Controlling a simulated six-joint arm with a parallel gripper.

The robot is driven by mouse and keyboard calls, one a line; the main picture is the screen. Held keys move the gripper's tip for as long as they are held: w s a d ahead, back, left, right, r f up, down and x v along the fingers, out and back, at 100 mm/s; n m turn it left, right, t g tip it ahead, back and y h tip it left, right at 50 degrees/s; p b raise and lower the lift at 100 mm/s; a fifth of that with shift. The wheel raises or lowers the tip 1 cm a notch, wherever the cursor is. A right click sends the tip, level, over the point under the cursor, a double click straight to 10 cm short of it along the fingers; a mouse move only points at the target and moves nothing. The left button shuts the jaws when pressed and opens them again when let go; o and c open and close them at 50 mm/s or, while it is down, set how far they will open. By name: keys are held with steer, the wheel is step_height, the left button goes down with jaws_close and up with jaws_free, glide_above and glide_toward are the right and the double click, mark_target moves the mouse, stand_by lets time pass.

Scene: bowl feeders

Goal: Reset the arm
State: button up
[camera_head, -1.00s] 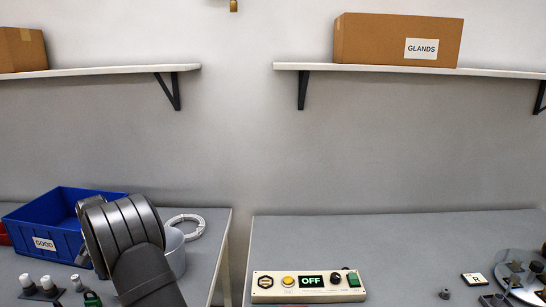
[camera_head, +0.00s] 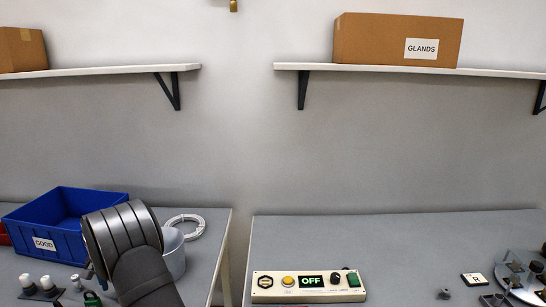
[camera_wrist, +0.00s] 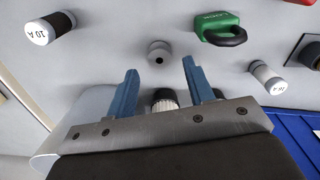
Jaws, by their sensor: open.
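My arm's dark grey wrist stands over the left table in the head view, in front of the blue bin; the fingers are not clear there. In the wrist view my gripper (camera_wrist: 160,75) is open, its two blue fingers apart with nothing held between them. A small grey round part (camera_wrist: 158,52) lies on the table just beyond the fingertips. A black-and-white knurled piece (camera_wrist: 164,98) shows between the fingers, partly hidden by the gripper's bar.
Near the gripper are a green padlock (camera_wrist: 217,28), a "10 A" fuse (camera_wrist: 50,28), another white fuse piece (camera_wrist: 267,77), the blue GOOD bin (camera_head: 42,227) and a pale round container (camera_head: 174,255). A control box reading OFF (camera_head: 308,286) stands on the right table, past a gap.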

step_height(320, 180, up, 10)
steer(key=r, duration=0.1)
steer(key=w+d+r+m, duration=0.15)
steer(key=w+d, duration=0.35)
steer(key=d, duration=0.9)
steer(key=w+d+m, duration=0.3)
steer(key=w+d, duration=0.2)
steer(key=d, duration=0.9)
steer(key=s+d+m, duration=0.2)
steer(key=d, duration=1.2)
steer(key=s+d+m, duration=0.3)
steer(key=d, duration=1.2)
steer(key=shift+s+m, duration=0.2)
steer(key=shift+m, duration=0.15)
steer(key=shift+o, duration=0.2)
steer(key=shift+f, duration=0.1)
